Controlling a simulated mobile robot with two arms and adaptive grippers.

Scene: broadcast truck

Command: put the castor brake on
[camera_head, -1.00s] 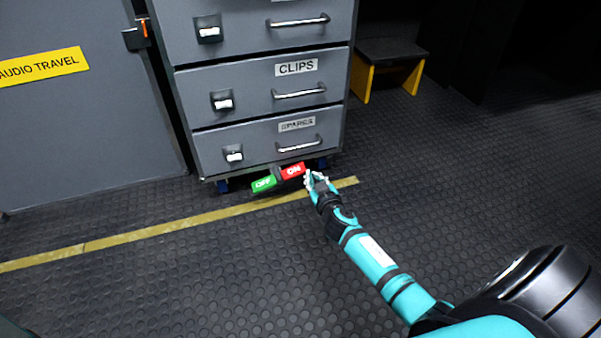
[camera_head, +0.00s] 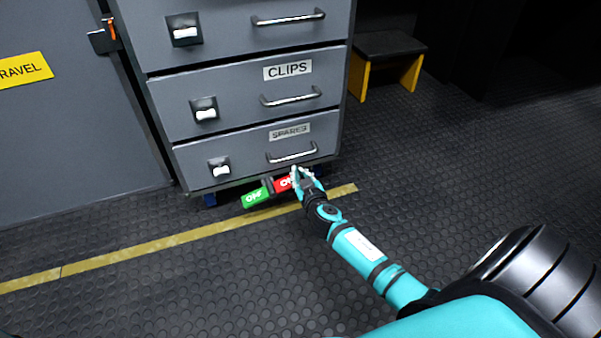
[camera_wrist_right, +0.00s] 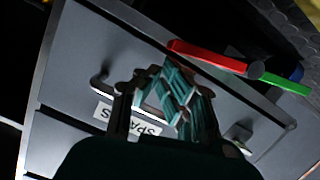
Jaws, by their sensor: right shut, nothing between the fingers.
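The castor brake is a rocker pedal at the foot of the grey drawer cabinet (camera_head: 240,97). Its green OFF end (camera_head: 255,197) is on the left and its red ON end (camera_head: 284,184) on the right. My right gripper (camera_head: 299,174) is shut and empty, at the red end and hiding part of its ON label. I cannot tell whether it touches. In the right wrist view the red end (camera_wrist_right: 207,56) and green end (camera_wrist_right: 287,84) show beyond the shut fingers (camera_wrist_right: 178,95). My left gripper is out of view.
Blue castors (camera_head: 209,199) show under the cabinet. A yellow tape line (camera_head: 150,246) runs along the dark studded floor. A black step stool with yellow legs (camera_head: 388,47) stands at the back right. A grey case (camera_head: 70,130) is at the left. The floor at right is clear.

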